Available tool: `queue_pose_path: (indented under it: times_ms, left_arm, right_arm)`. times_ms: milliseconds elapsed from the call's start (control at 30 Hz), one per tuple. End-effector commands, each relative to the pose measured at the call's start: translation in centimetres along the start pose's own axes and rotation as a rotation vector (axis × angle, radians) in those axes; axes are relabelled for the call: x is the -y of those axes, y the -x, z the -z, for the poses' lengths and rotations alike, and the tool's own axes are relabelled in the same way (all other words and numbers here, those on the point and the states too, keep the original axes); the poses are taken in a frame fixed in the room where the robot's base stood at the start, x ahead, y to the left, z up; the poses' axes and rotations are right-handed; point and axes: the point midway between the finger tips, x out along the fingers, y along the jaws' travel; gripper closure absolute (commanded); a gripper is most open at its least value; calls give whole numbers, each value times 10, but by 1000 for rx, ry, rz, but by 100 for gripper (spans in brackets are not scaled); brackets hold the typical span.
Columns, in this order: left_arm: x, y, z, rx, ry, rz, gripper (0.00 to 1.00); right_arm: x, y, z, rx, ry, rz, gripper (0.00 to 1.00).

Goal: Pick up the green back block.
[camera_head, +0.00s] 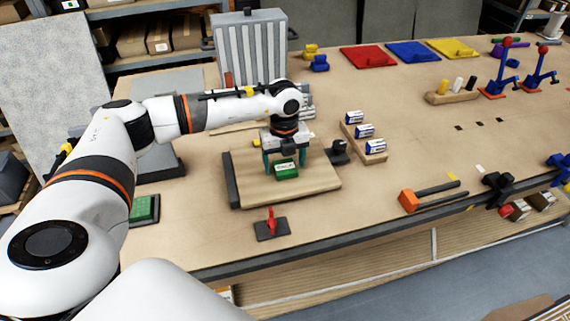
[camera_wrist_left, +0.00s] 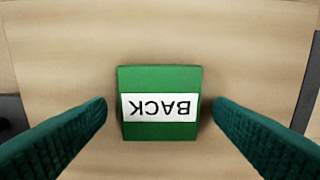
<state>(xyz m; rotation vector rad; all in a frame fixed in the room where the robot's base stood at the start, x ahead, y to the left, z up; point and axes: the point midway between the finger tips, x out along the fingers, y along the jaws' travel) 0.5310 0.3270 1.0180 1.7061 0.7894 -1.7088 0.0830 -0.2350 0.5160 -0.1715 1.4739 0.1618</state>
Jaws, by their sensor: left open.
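The green back block (camera_head: 286,173) sits on a wooden board (camera_head: 315,183) on the workbench. In the left wrist view the block (camera_wrist_left: 160,76) shows a white label reading BACK, upside down. My left gripper (camera_head: 284,168) points down over the block. Its two teal fingers are open, one on each side of the block in the left wrist view (camera_wrist_left: 160,115), with gaps between them and the block. Nothing is held. My right gripper does not show.
A red toggle clamp (camera_head: 271,226) stands in front of the board, and a black clamp (camera_head: 339,152) is at its right. A rack with white-and-blue boxes (camera_head: 364,131) stands further right. An orange hammer (camera_head: 410,200) lies near the front edge. Red, blue and yellow panels lie at the back.

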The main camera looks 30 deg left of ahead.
Motion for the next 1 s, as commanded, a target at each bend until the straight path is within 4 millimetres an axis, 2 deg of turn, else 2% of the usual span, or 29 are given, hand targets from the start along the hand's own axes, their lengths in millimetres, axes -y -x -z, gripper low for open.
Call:
queue_pose_path:
  times_ms: [267,567,833,1000]
  left_arm:
    - [0,-4,0,-1,-1,-1,24]
    - [0,-4,0,-1,0,-1,72]
    - [0,-1,0,-1,0,-2,72]
    - [-1,21,1,-5,0,-6,72]
  right_arm:
    - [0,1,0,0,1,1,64]
    - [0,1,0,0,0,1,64]
    - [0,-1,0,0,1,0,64]
    - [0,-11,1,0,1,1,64]
